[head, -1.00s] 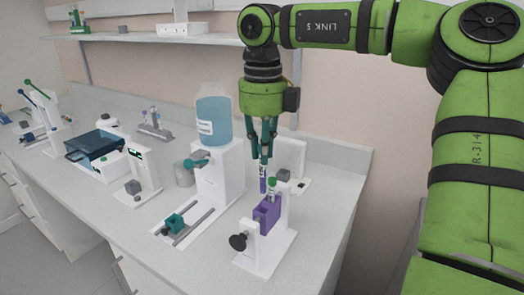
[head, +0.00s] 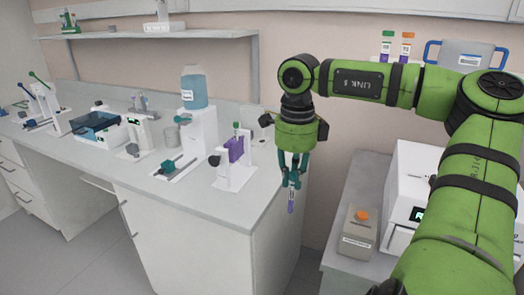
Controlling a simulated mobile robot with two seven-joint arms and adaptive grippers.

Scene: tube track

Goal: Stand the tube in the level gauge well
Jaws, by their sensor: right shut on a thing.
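My right gripper (head: 292,178) is shut on a slim tube with purple in it (head: 291,201), which hangs upright below the fingers. The tube is in front of the bench's right end, in the picture over the cabinet side. To its left on the bench is a white stand with a purple block (head: 236,148), a green-topped piece above it and a black knob at its left. I cannot tell for sure which thing is the level gauge well. My left gripper is not in view.
The bench (head: 262,190) holds a white dispenser with a blue bottle (head: 194,90) and a blue-lidded box (head: 97,123). A gap separates bench and counter.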

